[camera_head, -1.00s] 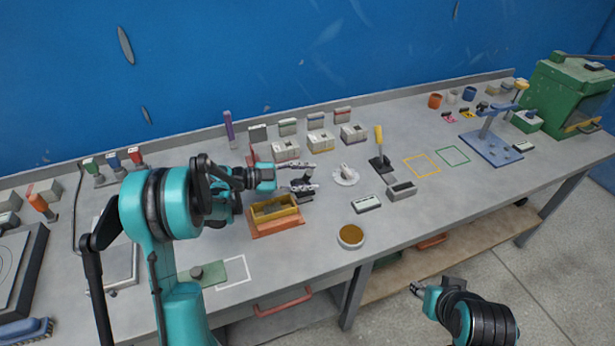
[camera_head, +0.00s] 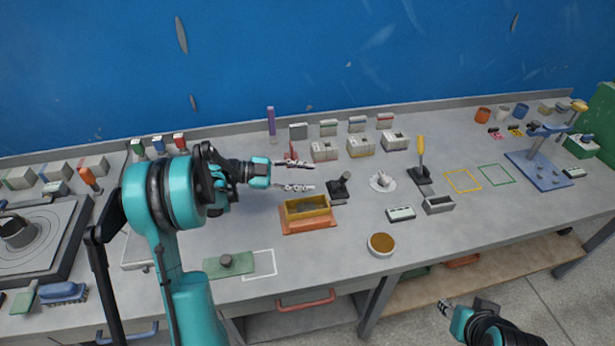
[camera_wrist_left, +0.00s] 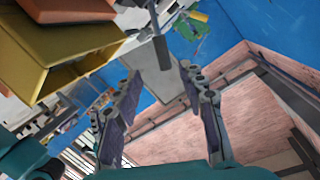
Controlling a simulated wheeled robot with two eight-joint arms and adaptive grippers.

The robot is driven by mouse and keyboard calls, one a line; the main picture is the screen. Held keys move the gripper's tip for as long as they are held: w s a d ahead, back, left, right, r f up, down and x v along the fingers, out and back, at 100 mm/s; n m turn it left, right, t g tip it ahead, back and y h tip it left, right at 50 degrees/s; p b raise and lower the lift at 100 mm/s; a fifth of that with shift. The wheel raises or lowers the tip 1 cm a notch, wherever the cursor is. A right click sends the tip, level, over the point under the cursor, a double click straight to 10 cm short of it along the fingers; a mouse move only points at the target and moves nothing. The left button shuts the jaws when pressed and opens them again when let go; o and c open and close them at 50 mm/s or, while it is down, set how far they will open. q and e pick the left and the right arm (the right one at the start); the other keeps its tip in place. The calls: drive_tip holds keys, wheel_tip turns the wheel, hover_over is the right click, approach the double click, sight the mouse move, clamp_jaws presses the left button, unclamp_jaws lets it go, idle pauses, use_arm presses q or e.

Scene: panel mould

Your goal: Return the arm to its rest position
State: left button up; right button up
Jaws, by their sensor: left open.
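My left gripper (camera_head: 300,175) is open and empty above the bench. Its two fingers point right, just above and left of the yellow mould box (camera_head: 306,207) on its orange base (camera_head: 307,226). In the left wrist view, the two fingers (camera_wrist_left: 155,105) stand apart with nothing between them. The yellow box shows there at upper left (camera_wrist_left: 65,45), outside the fingers. My right gripper (camera_head: 443,306) is low at the bottom right, off the front of the bench; its fingertips are too small to judge.
The grey bench (camera_head: 340,250) is crowded. A black-handled tool (camera_head: 340,188) stands right of the gripper, with a white dish (camera_head: 383,182) and yellow-handled lever (camera_head: 421,155) beyond. A brown-filled bowl (camera_head: 381,244) sits near the front edge. A green plate (camera_head: 229,264) lies front left.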

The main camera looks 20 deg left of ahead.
idle(0.4)
use_arm(q)
drive_tip(key=s+d+r+n+g+y, duration=0.2)
drive_tip(key=s+d+n+y, duration=0.5)
drive_tip(key=s+d+n, duration=0.25)
drive_tip(key=s+f+n+y, duration=0.1)
drive_tip(key=s+n+y, duration=0.2)
drive_tip(key=s, duration=0.4)
drive_tip(key=s+a+f+n+t+y, duration=0.1)
drive_tip(key=s+n+y, duration=0.3)
drive_tip(key=s+n, duration=0.2)
drive_tip(key=shift+s+a+f+t, duration=0.3)
drive_tip(key=shift+s, duration=0.25)
